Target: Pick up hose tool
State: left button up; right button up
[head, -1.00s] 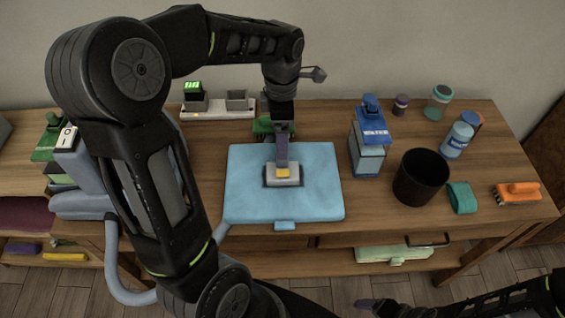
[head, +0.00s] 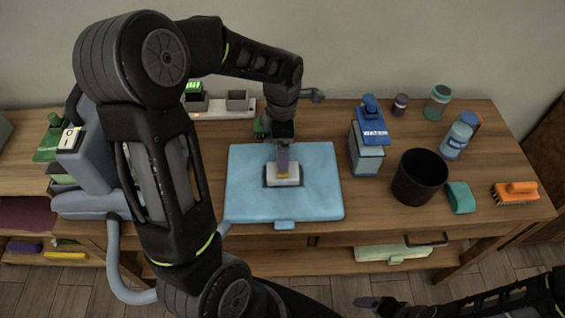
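My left gripper (head: 283,163) points down over the light blue pad (head: 245,200) on the table. I cannot tell whether this block is the hose tool.
Small jars (head: 437,101) stand at the back.

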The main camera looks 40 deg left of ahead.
pick_arm(q)
jog(key=shift+c, duration=0.5)
grip_shut()
notch_tip(320, 180, up, 10)
jog(key=shift+r+b, duration=0.1)
jog(key=shift+b, duration=0.2)
dwell(0.7)
dwell(0.3)
jog(key=c, duration=0.6)
grip_release()
jog(key=c, duration=0.7)
notch_tip(320, 180, up, 9)
jog(key=p, duration=0.7)
